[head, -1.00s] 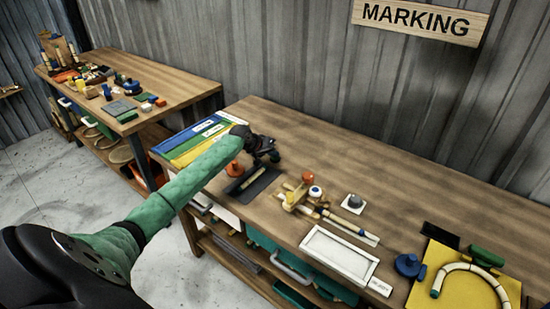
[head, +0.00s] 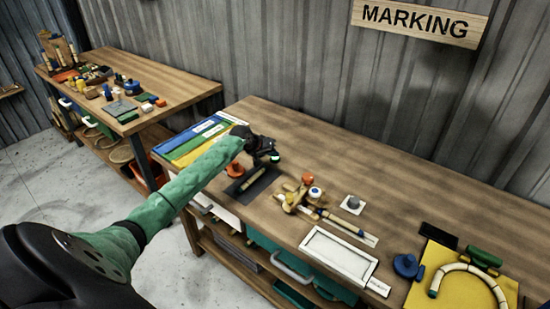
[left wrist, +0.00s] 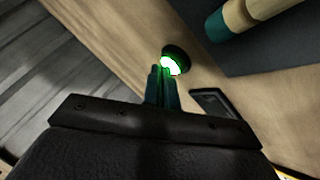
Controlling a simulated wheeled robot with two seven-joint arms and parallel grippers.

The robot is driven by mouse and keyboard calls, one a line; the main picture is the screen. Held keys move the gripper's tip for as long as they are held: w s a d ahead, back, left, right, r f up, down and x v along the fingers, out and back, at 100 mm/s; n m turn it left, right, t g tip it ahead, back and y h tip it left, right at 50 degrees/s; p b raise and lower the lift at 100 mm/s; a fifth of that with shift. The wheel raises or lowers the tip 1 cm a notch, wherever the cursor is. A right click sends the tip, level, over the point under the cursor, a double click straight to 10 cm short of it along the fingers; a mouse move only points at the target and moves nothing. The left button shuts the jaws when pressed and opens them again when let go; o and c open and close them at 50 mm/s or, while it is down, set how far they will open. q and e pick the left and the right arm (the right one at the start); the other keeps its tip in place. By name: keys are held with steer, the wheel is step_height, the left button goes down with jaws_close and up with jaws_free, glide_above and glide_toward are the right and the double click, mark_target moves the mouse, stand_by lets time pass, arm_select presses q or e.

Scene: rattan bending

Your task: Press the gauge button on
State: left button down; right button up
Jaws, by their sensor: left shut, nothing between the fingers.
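The gauge button (left wrist: 172,62) is a round, dark-rimmed button glowing bright green-white in the left wrist view. In the head view a small green glow (head: 275,157) shows beside my left gripper (head: 264,149). My left gripper (left wrist: 162,76) is shut and empty, its fingertips at the near edge of the button. I cannot tell whether they touch it. A small dark rectangular piece (left wrist: 212,102) lies beside the button. My right gripper is not in view.
A dark mat (head: 240,189) with a rattan piece (head: 252,179) lies just in front of the button. An orange knob (head: 235,170), coloured strips (head: 190,143) and a white tray (head: 340,255) are on the bench. Its back right is clear.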

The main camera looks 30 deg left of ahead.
mark_target(273, 159)
arm_select(q)
steer(key=shift+r, duration=0.1)
steer(key=shift+r+p, duration=2.25)
steer(key=shift+r, duration=0.7)
